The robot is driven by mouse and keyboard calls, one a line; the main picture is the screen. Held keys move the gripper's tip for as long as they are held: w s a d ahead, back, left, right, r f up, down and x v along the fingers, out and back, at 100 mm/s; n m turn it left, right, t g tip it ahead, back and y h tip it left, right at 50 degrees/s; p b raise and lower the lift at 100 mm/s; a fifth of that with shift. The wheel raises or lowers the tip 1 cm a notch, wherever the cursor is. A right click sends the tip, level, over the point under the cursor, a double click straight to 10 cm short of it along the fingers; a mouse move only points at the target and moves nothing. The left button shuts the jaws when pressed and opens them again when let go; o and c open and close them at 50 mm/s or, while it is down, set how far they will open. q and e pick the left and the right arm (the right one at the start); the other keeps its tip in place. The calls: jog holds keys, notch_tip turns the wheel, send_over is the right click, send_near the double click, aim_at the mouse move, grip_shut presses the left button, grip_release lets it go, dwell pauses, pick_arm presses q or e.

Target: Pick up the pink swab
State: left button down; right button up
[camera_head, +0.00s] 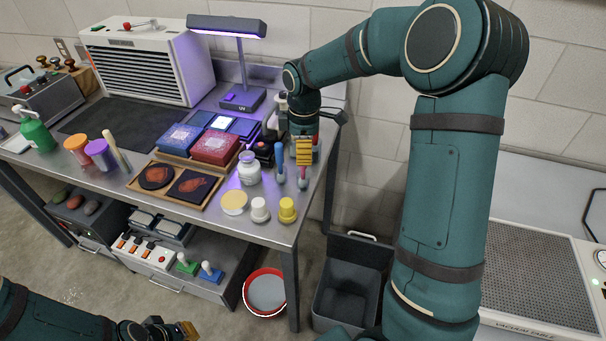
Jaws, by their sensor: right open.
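A small pink swab (303,181) stands near the right end of the metal table, directly below my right gripper. Its upper part is hidden by the fingers. My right gripper (304,157) points down with yellow fingertips and is open over it. I cannot tell whether the fingers touch the swab. A blue swab-like tool (280,165) stands close on the left. My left gripper (188,331) is low at the bottom left, away from the table, and its jaw opening is not clear.
A white jar (249,169), white-capped bottle (259,209) and yellow-capped bottle (287,210) stand close by. A dark bin (350,285) and a red-rimmed bucket (265,291) are on the floor.

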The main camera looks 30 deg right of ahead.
aim_at(303, 168)
notch_tip(303, 168, down, 4)
jog(key=shift+f+b, duration=0.1)
jog(key=shift+b, duration=0.2)
jog(key=shift+a, duration=0.1)
jog(key=shift+c, duration=0.4)
grip_shut()
